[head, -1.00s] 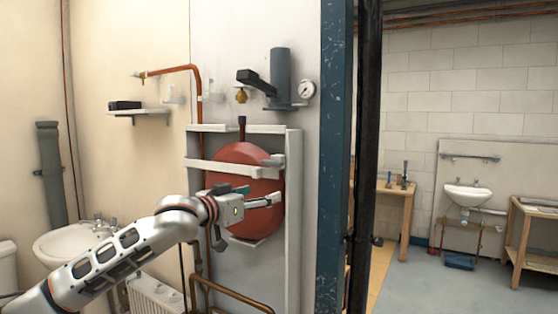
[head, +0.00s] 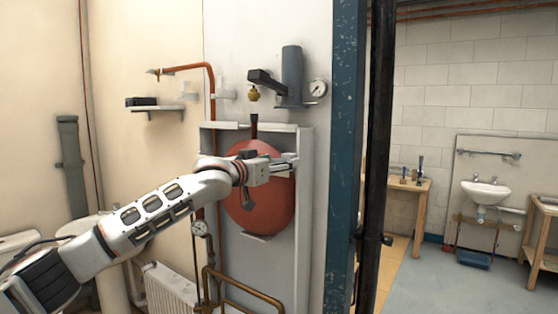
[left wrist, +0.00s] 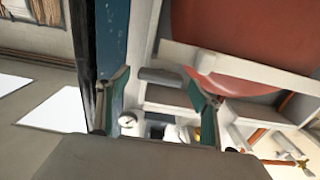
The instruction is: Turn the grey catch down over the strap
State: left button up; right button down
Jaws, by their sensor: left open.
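The red round vessel (head: 262,205) hangs in a white frame (head: 305,200) on the wall panel. A pale strap (left wrist: 190,55) crosses it in the left wrist view; in the head view my arm covers most of it. The grey catch (left wrist: 160,76) shows in the left wrist view as a short bar beside the strap's end, between my fingers in the picture. My left gripper (head: 284,163) is open in front of the vessel's upper right, at the strap's right end. Its teal-lined fingers (left wrist: 160,98) are apart and empty. I cannot tell whether they touch the catch.
Above are a grey cylinder (head: 292,72) with a dark arm, a brass fitting (head: 253,94) and a gauge (head: 318,88). A blue post (head: 346,150) stands to the right. Copper pipes (head: 240,285) and a radiator (head: 170,288) lie below. A small shelf (head: 155,106) is at left.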

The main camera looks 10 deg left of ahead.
pick_arm(q)
jog(key=shift+w, duration=0.1)
jog(key=shift+c, duration=0.3)
jog(key=c, duration=1)
jog(key=shift+c, duration=0.2)
jog(key=shift+m, duration=0.4)
jog(key=m, duration=0.3)
jog(key=shift+d+m, duration=0.1)
jog(key=shift+m, duration=0.2)
jog(key=shift+d+f+m, duration=0.1)
jog(key=shift+f+m, duration=0.05)
jog(key=shift+m, duration=3.25)
jog(key=shift+d+f+m, duration=0.1)
jog(key=shift+m, duration=3.3)
